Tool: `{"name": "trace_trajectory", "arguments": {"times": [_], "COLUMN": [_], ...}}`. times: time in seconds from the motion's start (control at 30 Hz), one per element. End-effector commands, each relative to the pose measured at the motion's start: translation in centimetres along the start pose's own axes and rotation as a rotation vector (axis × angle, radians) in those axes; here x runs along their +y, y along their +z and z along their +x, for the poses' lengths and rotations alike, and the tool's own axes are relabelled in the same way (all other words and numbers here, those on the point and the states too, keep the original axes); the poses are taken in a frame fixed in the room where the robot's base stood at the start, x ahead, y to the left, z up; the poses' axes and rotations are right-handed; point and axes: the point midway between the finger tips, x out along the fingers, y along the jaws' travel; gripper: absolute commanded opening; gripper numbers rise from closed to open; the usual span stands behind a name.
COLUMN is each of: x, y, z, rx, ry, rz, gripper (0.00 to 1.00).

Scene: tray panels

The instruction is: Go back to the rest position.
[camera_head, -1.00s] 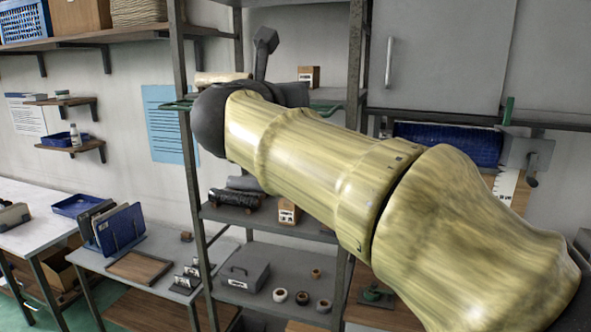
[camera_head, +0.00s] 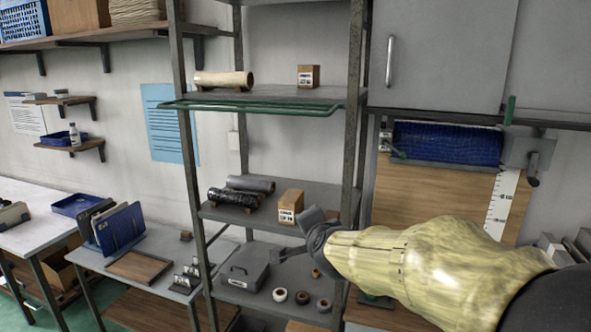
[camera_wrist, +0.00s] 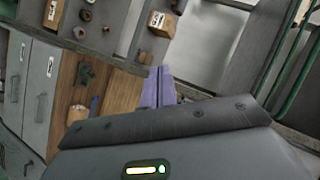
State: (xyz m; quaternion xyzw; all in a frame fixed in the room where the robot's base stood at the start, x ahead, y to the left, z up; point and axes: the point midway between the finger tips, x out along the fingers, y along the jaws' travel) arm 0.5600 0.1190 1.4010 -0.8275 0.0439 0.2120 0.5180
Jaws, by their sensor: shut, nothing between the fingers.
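My gripper (camera_head: 276,254) is at the end of my arm in the head view, in front of the metal shelf rack (camera_head: 354,130). It points left, near the lower shelves. In the wrist view the two purple fingers of my gripper (camera_wrist: 158,86) lie together, shut with nothing between them. The gripper touches nothing that I can make out. Part of the lower shelf is hidden behind my arm.
The rack holds a cream roll (camera_head: 223,80), a small carton (camera_head: 308,76), black rolls (camera_head: 234,199), a larger carton (camera_head: 291,206), a grey box (camera_head: 244,271) and several tape rolls. A wooden tray (camera_head: 138,266) lies on the table at left.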

Motion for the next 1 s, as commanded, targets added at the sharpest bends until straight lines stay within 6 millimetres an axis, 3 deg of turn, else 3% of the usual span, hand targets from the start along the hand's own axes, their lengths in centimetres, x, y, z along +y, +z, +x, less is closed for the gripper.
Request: {"name": "trace_trajectory", "arguments": {"times": [0.03,0.1,0.27,0.4,0.53,0.7,1.0], "x": [2.9,6.5,14.7,21.5,26.8,30.4,30.7], "y": [0.4,1.0,2.3,3.2,3.9,4.4,4.4], "z": [-0.1,-0.5,-2.5,-5.4,-8.9,-11.8,-12.1], "rx": [-0.037,-0.098,-0.262,-0.432,-0.602,-0.739,-0.754], "ry": [0.064,0.144,0.316,0.451,0.554,0.617,0.622], "rz": [-0.090,-0.217,-0.474,-0.670,-0.821,-0.926,-0.939], "gripper": [0.00,0.00,0.00,0.00,0.00,0.00,0.00]}}
